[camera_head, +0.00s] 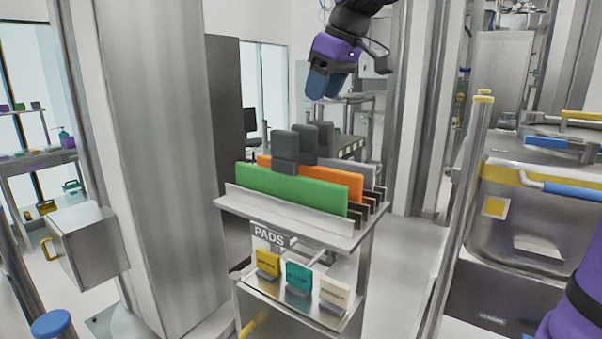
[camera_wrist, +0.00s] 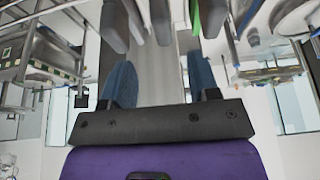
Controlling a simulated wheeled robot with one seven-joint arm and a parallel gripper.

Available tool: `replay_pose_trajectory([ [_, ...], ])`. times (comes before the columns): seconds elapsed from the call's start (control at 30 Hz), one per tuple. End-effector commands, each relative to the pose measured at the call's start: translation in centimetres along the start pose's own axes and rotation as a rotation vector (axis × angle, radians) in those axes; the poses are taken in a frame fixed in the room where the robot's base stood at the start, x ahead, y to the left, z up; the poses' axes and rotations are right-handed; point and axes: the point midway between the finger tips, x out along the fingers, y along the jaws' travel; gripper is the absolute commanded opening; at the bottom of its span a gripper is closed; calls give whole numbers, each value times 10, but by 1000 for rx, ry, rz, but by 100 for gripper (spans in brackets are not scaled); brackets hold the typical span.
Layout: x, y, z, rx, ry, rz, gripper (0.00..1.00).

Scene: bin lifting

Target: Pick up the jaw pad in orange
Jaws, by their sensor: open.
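The orange jaw pad (camera_head: 340,184) stands upright in a slotted rack, behind a green pad (camera_head: 290,188) that hides much of its face. Dark grey handle blocks (camera_head: 307,145) rise above the pads; exactly which block belongs to the orange pad is hard to tell. My gripper (camera_head: 326,86), with blue fingers and a purple body, is above and behind the rack, apart from the pads. In the wrist view its two blue fingers (camera_wrist: 160,82) are spread with nothing between them. Grey blocks and a green sliver show at the top there; I cannot make out the orange pad.
The rack sits on a metal stand (camera_head: 228,203) with a PADS sign and small yellow, teal and white pieces on a lower shelf. A thick metal column (camera_head: 160,140) is at left. A steel bin (camera_head: 540,220) with a yellow band is at right. Air above the rack is free.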

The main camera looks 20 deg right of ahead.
Motion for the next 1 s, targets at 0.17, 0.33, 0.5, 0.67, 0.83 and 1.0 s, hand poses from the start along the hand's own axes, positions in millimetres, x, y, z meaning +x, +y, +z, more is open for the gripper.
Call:
replay_pose_trajectory([
  [0.17, 20, 0, -2, -6, -3, -3, 55],
  [0.33, 44, 0, -2, -5, -2, -2, 55],
  [0.5, 55, 0, -2, -5, -1, -1, 55],
  [0.67, 71, -2, -2, -5, -4, -3, 55],
  [0.83, 95, -2, -2, -3, -3, -3, 55],
  [1.0, 107, -2, -3, -4, -1, -1, 55],
])
